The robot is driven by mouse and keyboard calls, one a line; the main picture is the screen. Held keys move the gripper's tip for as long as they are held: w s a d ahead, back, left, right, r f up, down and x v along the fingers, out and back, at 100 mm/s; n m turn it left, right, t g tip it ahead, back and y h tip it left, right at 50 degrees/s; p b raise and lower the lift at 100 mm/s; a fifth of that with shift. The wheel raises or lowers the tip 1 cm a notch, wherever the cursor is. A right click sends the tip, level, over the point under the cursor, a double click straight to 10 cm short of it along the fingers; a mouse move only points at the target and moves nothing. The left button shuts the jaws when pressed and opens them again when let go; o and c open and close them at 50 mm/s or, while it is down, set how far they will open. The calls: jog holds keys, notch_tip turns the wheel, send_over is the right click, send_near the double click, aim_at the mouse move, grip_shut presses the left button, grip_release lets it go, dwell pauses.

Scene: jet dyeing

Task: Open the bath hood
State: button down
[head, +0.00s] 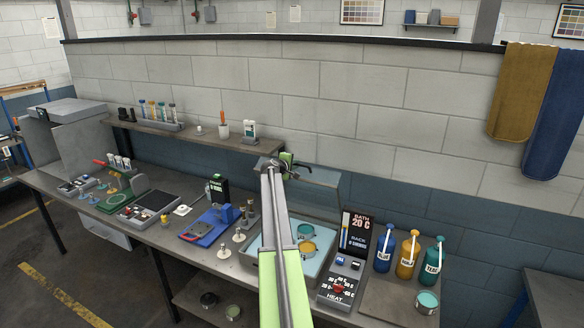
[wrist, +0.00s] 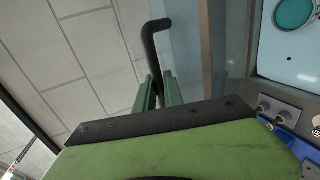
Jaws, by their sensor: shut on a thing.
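The bath hood (head: 322,196) is a clear, grey-tinted panel behind my arm. It stands raised at the back of the bath (head: 257,262), tilted toward the wall. The bath's top is uncovered and coloured pots show in it. My gripper (head: 287,166) is at the hood's upper edge. In the wrist view its green fingers (wrist: 158,92) are shut on the black, bent hood handle (wrist: 150,45). My arm hides part of the bath and hood in the head view.
A control panel (head: 342,270) reading "BATH 20 C" stands right of the bath, then blue, orange and teal bottles (head: 407,255). A shelf (head: 180,135) with vials runs along the wall. Small tools and a blue tray (head: 208,226) crowd the bench to the left.

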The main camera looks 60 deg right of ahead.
jog(key=c, duration=1.5)
grip_release()
jog(key=shift+s+a, duration=0.1)
jog(key=shift+s, duration=0.05)
jog(key=shift+o, duration=0.2)
